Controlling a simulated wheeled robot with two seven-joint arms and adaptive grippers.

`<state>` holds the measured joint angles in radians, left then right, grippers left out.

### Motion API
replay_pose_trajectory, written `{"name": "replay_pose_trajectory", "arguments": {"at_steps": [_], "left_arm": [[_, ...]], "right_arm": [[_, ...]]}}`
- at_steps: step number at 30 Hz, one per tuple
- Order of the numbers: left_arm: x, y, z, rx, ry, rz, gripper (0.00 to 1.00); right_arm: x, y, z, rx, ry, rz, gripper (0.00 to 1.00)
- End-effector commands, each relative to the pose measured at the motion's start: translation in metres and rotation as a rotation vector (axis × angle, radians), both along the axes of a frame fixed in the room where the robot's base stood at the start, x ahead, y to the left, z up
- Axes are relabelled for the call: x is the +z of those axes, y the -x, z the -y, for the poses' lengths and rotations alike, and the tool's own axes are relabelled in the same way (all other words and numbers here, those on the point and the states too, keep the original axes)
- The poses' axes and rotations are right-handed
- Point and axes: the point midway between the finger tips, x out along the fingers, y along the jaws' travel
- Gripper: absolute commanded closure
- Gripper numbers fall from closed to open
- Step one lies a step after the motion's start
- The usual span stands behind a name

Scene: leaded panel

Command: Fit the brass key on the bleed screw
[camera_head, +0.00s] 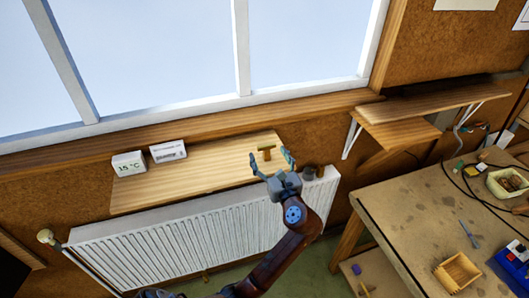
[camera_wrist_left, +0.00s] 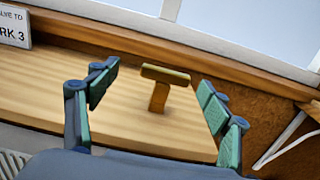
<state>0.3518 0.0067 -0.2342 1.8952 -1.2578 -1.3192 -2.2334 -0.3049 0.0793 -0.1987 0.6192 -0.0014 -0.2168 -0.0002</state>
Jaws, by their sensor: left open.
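The brass key (camera_head: 267,154) is T-shaped and stands upright on the wooden shelf above the white radiator (camera_head: 180,238), its crossbar on top. My left gripper (camera_head: 268,160) is open at the shelf's right end, fingers spread to either side of the key. In the left wrist view the key (camera_wrist_left: 160,92) shows in the gap between the open fingers (camera_wrist_left: 158,76), with clear space on both sides and no visible contact. I cannot make out the bleed screw; my gripper and arm cover part of the radiator's right end. My right gripper is not in view.
The wooden shelf (camera_head: 190,184) carries a 15 °C display (camera_head: 128,163) and a white card (camera_head: 168,151) at its left. A small dark cylinder (camera_head: 308,173) is just right of my gripper. A cluttered workbench (camera_head: 400,210) stands at right. The shelf's middle is clear.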

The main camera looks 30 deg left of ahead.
Motion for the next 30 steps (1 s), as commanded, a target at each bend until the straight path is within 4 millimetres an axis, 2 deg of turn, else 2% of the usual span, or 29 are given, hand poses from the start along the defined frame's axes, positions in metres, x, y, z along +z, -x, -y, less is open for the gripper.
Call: {"name": "replay_pose_trajectory", "arguments": {"at_steps": [9,16,30], "left_arm": [[0.004,-0.029,-0.033,0.002,-0.001,-0.002,0.28],[0.002,-0.03,-0.035,0.001,0.001,-0.002,0.28],[0.002,-0.029,-0.036,0.003,0.001,-0.002,0.61]], "right_arm": [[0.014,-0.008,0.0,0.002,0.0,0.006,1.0],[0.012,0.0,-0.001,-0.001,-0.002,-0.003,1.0],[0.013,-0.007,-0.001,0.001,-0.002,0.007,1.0]]}}
